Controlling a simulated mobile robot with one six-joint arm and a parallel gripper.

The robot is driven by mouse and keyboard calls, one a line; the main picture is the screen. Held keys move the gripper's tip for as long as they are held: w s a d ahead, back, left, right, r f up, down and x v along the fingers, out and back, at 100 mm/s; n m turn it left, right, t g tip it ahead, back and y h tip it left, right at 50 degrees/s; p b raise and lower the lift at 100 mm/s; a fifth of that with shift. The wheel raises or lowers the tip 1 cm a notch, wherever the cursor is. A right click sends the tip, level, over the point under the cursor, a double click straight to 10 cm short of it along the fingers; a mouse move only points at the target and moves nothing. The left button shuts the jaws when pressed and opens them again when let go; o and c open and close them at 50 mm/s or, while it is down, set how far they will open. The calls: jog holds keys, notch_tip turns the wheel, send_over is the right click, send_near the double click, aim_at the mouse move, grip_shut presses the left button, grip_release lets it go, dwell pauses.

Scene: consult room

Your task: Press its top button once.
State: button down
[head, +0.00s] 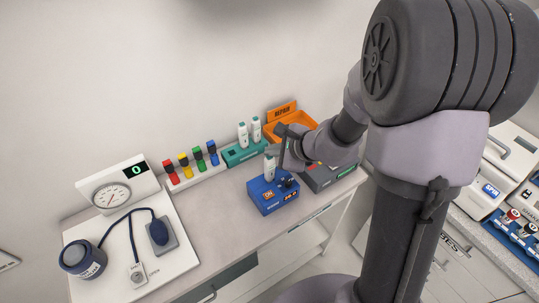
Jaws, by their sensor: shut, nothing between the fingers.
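The task does not name the thing whose top button is meant. A small white upright device (270,170) stands at the blue box (266,207) on the counter; whether it has a button on top is too small to tell. My gripper (275,151) is shut and empty, close to the top of this white device. I cannot tell whether they touch. Two similar white devices (249,133) stand upright in the teal holder (240,155) behind.
An orange bin (302,122) and a dark grey box (325,180) are at right.

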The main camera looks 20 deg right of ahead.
aim_at(272, 161)
jog(key=shift+r, duration=0.1)
jog(key=shift+r+p, duration=0.5)
jog(key=shift+r, duration=0.25)
notch_tip(272, 161, up, 5)
jog(key=p, duration=0.3)
jog(key=shift+p, duration=0.4)
